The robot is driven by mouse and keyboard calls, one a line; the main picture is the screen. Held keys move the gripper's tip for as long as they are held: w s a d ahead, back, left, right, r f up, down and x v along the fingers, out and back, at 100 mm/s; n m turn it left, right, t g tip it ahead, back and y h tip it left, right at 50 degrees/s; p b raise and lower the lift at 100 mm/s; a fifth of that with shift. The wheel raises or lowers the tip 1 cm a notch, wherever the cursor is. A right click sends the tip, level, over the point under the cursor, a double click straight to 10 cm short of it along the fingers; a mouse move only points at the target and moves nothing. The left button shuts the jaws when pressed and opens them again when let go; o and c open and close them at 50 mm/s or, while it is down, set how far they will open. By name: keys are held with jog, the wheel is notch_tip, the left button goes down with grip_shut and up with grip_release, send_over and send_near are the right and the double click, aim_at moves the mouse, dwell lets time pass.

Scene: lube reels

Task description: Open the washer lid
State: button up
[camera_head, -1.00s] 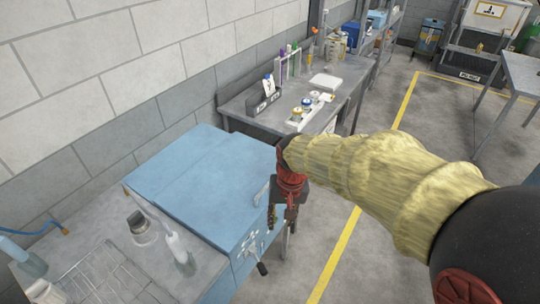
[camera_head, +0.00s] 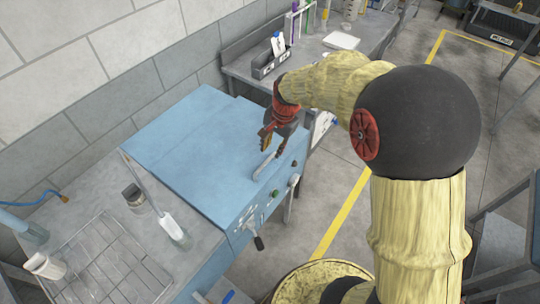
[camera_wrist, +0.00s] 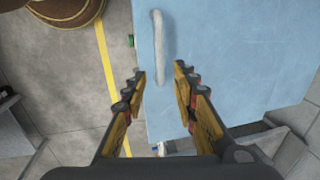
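The washer is a blue box-shaped machine with a flat blue lid (camera_head: 195,145), which looks closed. The lid also fills the middle and right of the wrist view (camera_wrist: 230,60). A pale bar handle (camera_head: 264,166) is on the lid near its front right edge; in the wrist view the handle (camera_wrist: 160,48) lies ahead of the fingertips. My gripper (camera_head: 274,146) is above the lid's right part, close to the handle. In the wrist view my gripper (camera_wrist: 160,72) has its fingers apart, with nothing held between them. Contact with the handle cannot be told.
A grey counter with a wire rack (camera_head: 105,262), a jar (camera_head: 134,198) and a clear bottle (camera_head: 172,227) is left of the washer. A lever (camera_head: 256,240) and knobs are on the washer front. A workbench (camera_head: 240,68) stands behind. The floor at right has a yellow line (camera_head: 345,212).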

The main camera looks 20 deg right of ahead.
aim_at(269, 159)
jog(key=f, duration=0.3)
jog(key=w+f, duration=0.1)
jog(key=f, duration=0.1)
jog(key=shift+a+f+b, duration=0.3)
jog(key=shift+f+b, duration=0.05)
jog(key=shift+b, duration=0.05)
jog(key=shift+c, duration=1.3)
jog(key=c, duration=0.4)
grip_shut()
